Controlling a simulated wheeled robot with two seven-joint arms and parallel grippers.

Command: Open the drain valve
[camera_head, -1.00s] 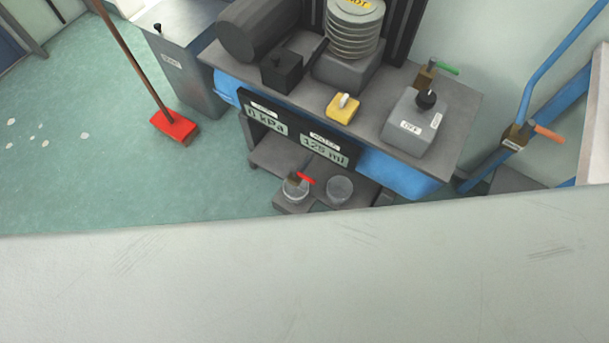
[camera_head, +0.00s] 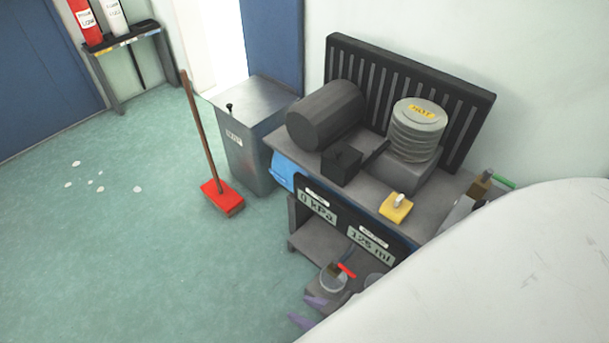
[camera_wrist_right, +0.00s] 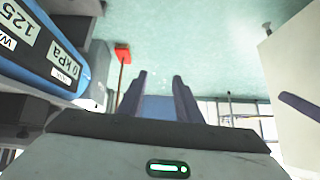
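The valve with a red lever (camera_head: 346,270) sits low at the front of the compressor bench, over a clear cup (camera_head: 333,279). My right gripper (camera_head: 309,309) shows two purple fingertips just below and in front of that cup, apart from the lever. In the right wrist view its fingers (camera_wrist_right: 158,98) are spread with nothing between them. The rest of my right arm covers the lower right of the head view. A purple finger-like part (camera_wrist_right: 300,107) at the right edge of the wrist view may be my left gripper; its state is unclear.
The display panel (camera_head: 341,226) above the valve reads 0 kPa and 125 ml. A second cup (camera_head: 374,279) is partly hidden by my arm. A yellow block (camera_head: 396,208) lies on the bench.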

